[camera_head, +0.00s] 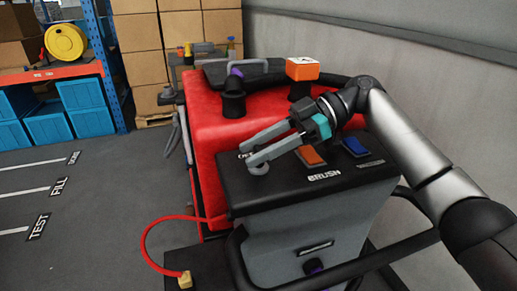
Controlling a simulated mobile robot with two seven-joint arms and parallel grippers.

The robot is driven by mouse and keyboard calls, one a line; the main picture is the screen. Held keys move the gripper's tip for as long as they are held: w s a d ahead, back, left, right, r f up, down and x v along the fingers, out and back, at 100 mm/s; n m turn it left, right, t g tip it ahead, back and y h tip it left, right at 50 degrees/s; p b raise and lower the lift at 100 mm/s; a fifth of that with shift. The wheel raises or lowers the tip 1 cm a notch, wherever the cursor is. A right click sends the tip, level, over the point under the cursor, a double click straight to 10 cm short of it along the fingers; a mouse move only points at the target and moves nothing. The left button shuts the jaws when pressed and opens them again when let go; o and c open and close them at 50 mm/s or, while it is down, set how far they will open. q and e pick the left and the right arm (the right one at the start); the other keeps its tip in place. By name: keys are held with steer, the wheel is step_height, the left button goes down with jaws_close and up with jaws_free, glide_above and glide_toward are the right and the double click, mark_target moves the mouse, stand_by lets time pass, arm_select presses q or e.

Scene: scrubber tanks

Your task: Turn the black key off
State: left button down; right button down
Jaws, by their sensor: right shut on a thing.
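My right gripper (250,156) reaches in from the right, over the left end of the black control panel (280,189) on the red scrubber machine. Its two grey fingers are at the panel top, beside a small white label that they partly cover. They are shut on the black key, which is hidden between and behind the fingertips. I cannot tell which way the key is turned. My left gripper is not in view.
An orange button (311,156) and a blue button (356,147) sit on the panel right of the fingers. A red hose (150,235) runs at lower left to a yellow plug (185,280). Shelving with blue bins (80,94) and stacked boxes (135,32) stand behind. The left floor is clear.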

steer(key=shift+f+n+g, duration=0.1)
steer(key=shift+n+g, duration=0.2)
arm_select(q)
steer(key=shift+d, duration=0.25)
arm_select(e)
steer(key=shift+c, duration=2)
jaws_free()
steer(key=p+v, duration=0.1)
steer(key=v, duration=1.1)
steer(key=shift+w+d+r, duration=0.1)
steer(key=shift+d+r, duration=0.1)
steer(key=shift+r, duration=0.1)
steer(key=shift+w+d+r+p, duration=0.1)
steer(key=shift+d+r+p, duration=0.2)
steer(key=shift+p, duration=0.6)
arm_select(q)
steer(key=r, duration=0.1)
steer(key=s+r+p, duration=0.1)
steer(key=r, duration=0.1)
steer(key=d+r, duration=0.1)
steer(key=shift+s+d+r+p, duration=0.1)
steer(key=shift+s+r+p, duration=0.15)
steer(key=shift+p, duration=0.1)
arm_select(e)
steer(key=shift+v, duration=0.9)
